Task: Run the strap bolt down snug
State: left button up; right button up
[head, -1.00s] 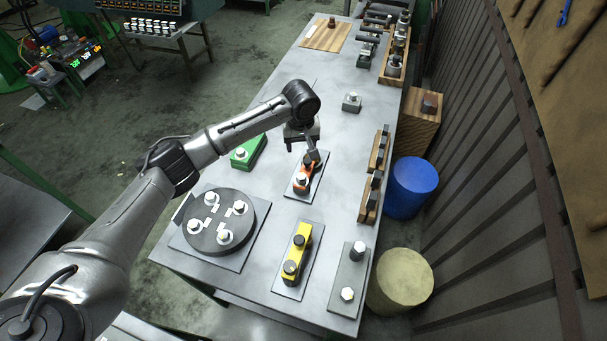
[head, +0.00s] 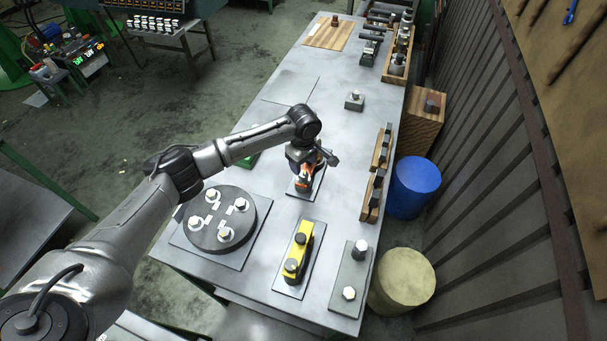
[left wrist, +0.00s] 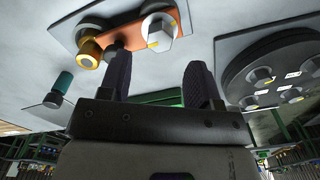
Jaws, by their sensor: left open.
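The orange strap (head: 306,182) lies on a small grey plate mid-table, partly hidden by my left gripper in the head view. In the left wrist view the orange strap (left wrist: 135,44) carries a silver hex bolt (left wrist: 160,30) with yellow marks at one end and a brass-coloured ring (left wrist: 89,52) at the other. My left gripper (left wrist: 160,78) is open and empty, its two dark fingers pointing toward the strap; the bolt head appears beyond the gap between them. Contact cannot be told. In the head view my left gripper (head: 312,163) is over the strap. My right gripper is not in view.
A round black disc (head: 216,218) with several bolts is left of the strap. A yellow strap (head: 298,252) and a grey plate (head: 349,286) with bolts are nearer. A wooden rack (head: 377,172) stands along the right edge. A green block (head: 247,160) is partly behind my arm.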

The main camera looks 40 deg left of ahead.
aim_at(304, 175)
pick_arm(q)
jog(key=shift+f+b, duration=0.35)
jog(key=shift+f, duration=2.55)
jog(key=shift+c, duration=0.4)
